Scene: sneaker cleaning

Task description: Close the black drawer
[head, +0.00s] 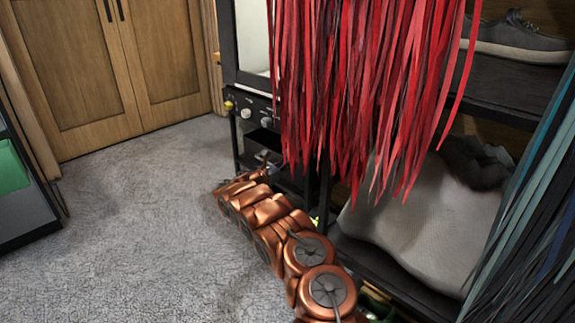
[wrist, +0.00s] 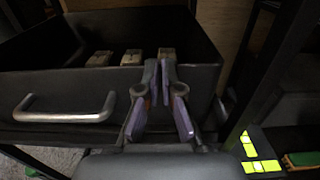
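The black drawer (wrist: 205,85) stands pulled out in the wrist view, with a silver bar handle (wrist: 65,107) on its front. Several small tan blocks (wrist: 131,57) show in it. My gripper (wrist: 158,68) is in front of the drawer, right of the handle, its purple-padded fingers pointing at the drawer front. The fingertips are almost together with nothing between them. I cannot tell whether they touch the drawer. In the head view the open drawer (head: 264,139) shows under a row of knobs, and my arm reaches down beside it; the fingers are not clear there.
Red strips (head: 370,80) hang in front of the black rack. A grey shoe (head: 515,38) sits on its upper shelf and a pale bulky item (head: 420,215) lower down. Bright yellow-green strips (wrist: 262,166) lie right of my gripper. Grey carpet (head: 120,220) is open to the left.

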